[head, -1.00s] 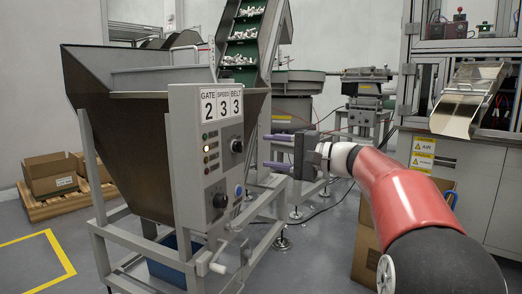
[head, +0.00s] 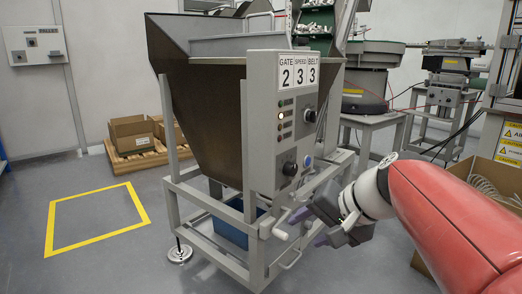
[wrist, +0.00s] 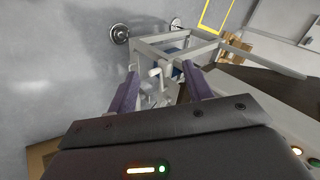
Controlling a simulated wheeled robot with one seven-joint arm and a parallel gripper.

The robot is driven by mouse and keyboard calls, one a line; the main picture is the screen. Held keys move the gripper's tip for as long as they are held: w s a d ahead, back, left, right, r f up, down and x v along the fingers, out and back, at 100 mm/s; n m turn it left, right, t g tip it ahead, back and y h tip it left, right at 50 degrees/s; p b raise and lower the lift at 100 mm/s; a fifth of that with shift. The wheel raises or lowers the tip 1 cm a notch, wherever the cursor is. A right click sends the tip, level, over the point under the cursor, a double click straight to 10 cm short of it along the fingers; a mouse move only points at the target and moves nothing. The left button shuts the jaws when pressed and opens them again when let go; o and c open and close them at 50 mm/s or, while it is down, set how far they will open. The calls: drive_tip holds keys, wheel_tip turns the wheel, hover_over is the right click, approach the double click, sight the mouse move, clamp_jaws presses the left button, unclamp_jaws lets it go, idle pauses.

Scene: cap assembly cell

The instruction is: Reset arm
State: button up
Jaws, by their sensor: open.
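My gripper (head: 308,228) is at the end of my red and white arm, low in front of the hopper's frame in the head view. In the wrist view its two purple fingers (wrist: 157,92) stand apart with nothing held between them. The hopper frame and a white crank handle show beyond the fingers. I cannot tell whether a finger touches the frame. The gripper hides part of the frame's lower right side.
The hopper (head: 205,110) carries a control panel (head: 297,125) reading 2, 3, 3. A blue bin (head: 232,228) sits under it. Cardboard boxes (head: 131,138) lie on a pallet at the back left. A yellow floor square (head: 97,238) is empty. An open carton (head: 480,185) stands at right.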

drive_tip(key=s+d+f+n+h+p, duration=0.1)
drive_tip(key=s+d+f+n+h, duration=0.15)
drive_tip(key=s+f, duration=0.4)
drive_tip(key=s+d+f+n+h, duration=0.2)
drive_tip(key=s+d+f+h, duration=0.15)
drive_tip(key=s, duration=0.55)
wheel_tip(320, 180, up, 12)
drive_tip(key=p, duration=1.2)
drive_tip(key=shift+a, duration=0.4)
